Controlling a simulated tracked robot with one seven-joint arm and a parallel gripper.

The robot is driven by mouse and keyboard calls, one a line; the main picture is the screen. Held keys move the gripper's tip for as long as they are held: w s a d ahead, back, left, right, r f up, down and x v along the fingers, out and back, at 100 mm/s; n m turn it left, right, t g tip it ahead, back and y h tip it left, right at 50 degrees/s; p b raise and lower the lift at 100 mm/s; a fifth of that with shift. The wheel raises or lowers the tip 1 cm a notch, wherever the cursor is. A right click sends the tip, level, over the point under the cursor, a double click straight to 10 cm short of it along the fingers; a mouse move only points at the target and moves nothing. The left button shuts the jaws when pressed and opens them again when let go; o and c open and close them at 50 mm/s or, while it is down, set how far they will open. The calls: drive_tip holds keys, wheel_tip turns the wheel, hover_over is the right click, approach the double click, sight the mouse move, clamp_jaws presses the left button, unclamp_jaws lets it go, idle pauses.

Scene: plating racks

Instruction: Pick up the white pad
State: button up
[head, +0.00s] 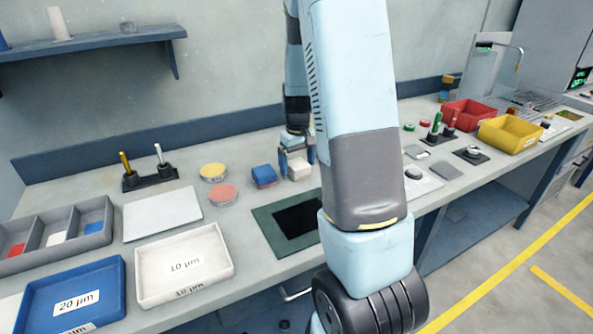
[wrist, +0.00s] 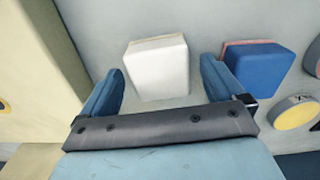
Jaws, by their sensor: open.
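The white pad (wrist: 158,70) is a small block on the bench, seen close up in the wrist view between and just beyond the fingertips. My gripper (wrist: 160,88) is open, with one blue finger to each side of the pad and gaps on both sides. In the head view the pad (head: 298,169) sits under my gripper (head: 297,157), towards the back of the bench. A blue pad (wrist: 252,73) with a reddish layer beneath it stands to the right of the white one in the wrist view; it also shows in the head view (head: 263,176).
A yellow-topped round tin (head: 213,171) and a red-topped one (head: 222,193) stand left of the pads. A green-framed dark square (head: 268,233) lies in front. White (head: 225,238) and blue (head: 118,282) labelled trays are at the front left. A wall stands close behind.

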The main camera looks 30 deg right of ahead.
drive_tip(key=shift+f, duration=0.6)
drive_tip(key=shift+c, duration=0.3)
drive_tip(key=c, duration=1)
drive_tip(key=shift+r, duration=0.1)
